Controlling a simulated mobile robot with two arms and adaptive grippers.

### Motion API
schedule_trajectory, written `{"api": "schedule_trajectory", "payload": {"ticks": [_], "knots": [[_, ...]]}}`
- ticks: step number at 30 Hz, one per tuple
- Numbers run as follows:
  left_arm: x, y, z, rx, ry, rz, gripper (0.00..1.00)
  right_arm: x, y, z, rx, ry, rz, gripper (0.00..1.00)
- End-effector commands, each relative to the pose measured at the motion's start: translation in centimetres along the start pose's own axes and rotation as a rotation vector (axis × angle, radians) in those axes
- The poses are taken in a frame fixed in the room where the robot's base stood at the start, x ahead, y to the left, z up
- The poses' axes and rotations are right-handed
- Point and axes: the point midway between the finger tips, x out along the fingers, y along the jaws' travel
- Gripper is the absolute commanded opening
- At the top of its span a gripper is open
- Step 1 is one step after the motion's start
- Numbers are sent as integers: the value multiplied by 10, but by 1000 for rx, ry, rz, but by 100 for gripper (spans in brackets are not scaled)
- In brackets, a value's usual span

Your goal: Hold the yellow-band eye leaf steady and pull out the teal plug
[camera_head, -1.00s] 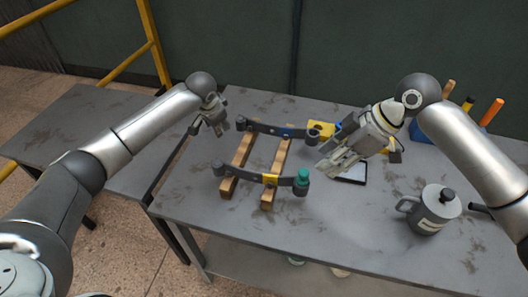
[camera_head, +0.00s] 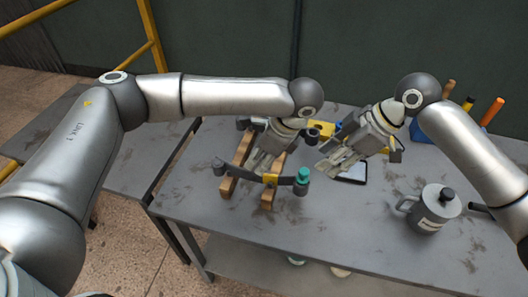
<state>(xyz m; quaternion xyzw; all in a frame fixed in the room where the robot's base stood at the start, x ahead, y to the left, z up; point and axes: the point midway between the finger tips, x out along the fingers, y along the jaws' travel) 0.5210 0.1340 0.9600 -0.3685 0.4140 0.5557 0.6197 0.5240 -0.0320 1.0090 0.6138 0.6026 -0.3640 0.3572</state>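The yellow-band eye leaf is a dark curved bar with a yellow band (camera_head: 271,180) at its middle and an eye at each end. It lies across two wooden rails (camera_head: 268,199). The teal plug (camera_head: 303,174) stands in its right eye. My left gripper (camera_head: 264,167) points down just behind the leaf's middle and covers part of the rails; its fingers look apart and empty. I cannot tell whether they touch the leaf. My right gripper (camera_head: 328,167) hangs to the right of and behind the plug, apart from it, with fingers apart and nothing between them.
A second dark leaf (camera_head: 243,123) lies behind, mostly hidden by my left gripper. A yellow object (camera_head: 322,129) is behind the grippers, and a dark-framed pad (camera_head: 352,174) lies under the right one. A grey lidded mug (camera_head: 433,208) stands at the right. The table front is clear.

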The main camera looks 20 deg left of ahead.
Motion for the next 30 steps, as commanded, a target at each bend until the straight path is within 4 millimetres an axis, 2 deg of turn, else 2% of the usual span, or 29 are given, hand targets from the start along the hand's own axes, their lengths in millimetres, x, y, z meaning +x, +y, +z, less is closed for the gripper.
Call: {"api": "schedule_trajectory", "payload": {"ticks": [6, 12, 18, 26, 30], "knots": [[42, 0, 0, -3, 0, 3, 33, 0, 0, 0, 0, 0, 0, 36], [71, 0, 0, -3, 1, 1, 33, 0, 0, 0, 0, 0, 0, 36], [84, -1, 0, -4, 2, -1, 33, 0, 0, 0, 0, 0, 0, 36], [85, -1, 0, -4, 2, -1, 33, 0, 0, 0, 0, 0, 0, 36], [85, -1, 0, -4, 2, -1, 17, 0, 0, 0, 0, 0, 0, 36]]}}
